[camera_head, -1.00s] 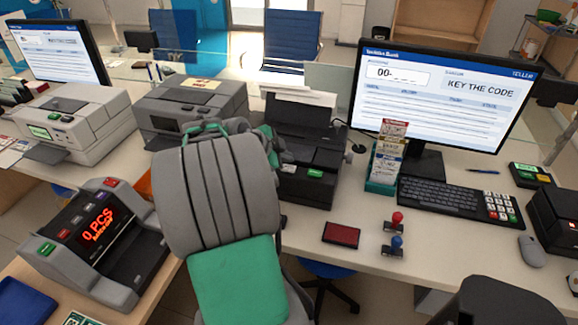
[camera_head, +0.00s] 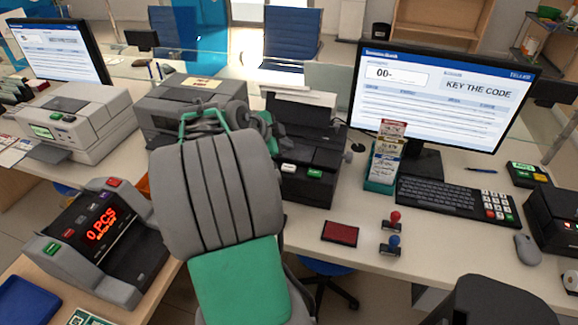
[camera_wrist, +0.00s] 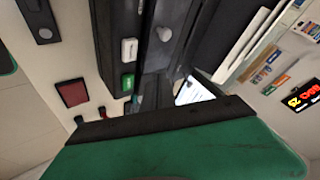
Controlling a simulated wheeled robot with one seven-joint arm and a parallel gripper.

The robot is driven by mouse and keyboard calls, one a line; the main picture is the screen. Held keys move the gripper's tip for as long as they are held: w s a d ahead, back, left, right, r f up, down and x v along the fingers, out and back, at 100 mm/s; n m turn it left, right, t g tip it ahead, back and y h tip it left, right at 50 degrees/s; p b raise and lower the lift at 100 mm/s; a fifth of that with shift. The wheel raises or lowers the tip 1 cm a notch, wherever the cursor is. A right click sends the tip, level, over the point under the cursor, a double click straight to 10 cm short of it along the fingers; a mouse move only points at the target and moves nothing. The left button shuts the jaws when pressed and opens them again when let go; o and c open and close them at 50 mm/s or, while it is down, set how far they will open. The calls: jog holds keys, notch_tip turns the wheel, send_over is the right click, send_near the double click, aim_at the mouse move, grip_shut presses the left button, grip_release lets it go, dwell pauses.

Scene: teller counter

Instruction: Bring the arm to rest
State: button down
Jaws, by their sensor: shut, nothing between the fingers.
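My arm rises from the bottom of the head view, its green and grey links filling the lower middle. My gripper (camera_head: 222,117) shows only in part past the top of the grey link, in front of the grey and black machines. It is shut and empty; its fingertips are largely hidden. In the wrist view a green part of mine with a black edge fills the bottom, and the black printer (camera_wrist: 115,45) with white and green buttons lies beyond it.
The black printer (camera_head: 312,160) and a grey machine (camera_head: 190,100) stand close behind my arm. A bill counter (camera_head: 100,240) is at left. The red ink pad (camera_head: 340,231), two stamps (camera_head: 391,245), card holder (camera_head: 382,170), keyboard (camera_head: 455,200) and monitor (camera_head: 440,100) are at right.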

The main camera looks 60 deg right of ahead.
jog(key=shift+n, duration=0.3)
jog(key=w+a+f+n+t+y, duration=0.15)
jog(key=a+f+n+y, duration=0.45)
jog(key=a+f+n, duration=0.7)
jog(key=w+a+r+n+t+y, duration=0.1)
jog(key=a+n, duration=0.4)
jog(key=a, duration=0.6)
jog(key=w+a+r+n+t+y, duration=0.1)
jog(key=w+a+r+n, duration=0.3)
jog(key=a, duration=0.8)
jog(key=w+a+r+n+t, duration=0.2)
jog(key=a+r+n, duration=0.2)
jog(key=a+n, duration=0.3)
jog(key=a, duration=0.5)
jog(key=shift+w+r+n+y, duration=0.25)
jog(key=shift+w+n+y, duration=0.05)
jog(key=shift+w+y, duration=0.1)
jog(key=shift+d, duration=0.15)
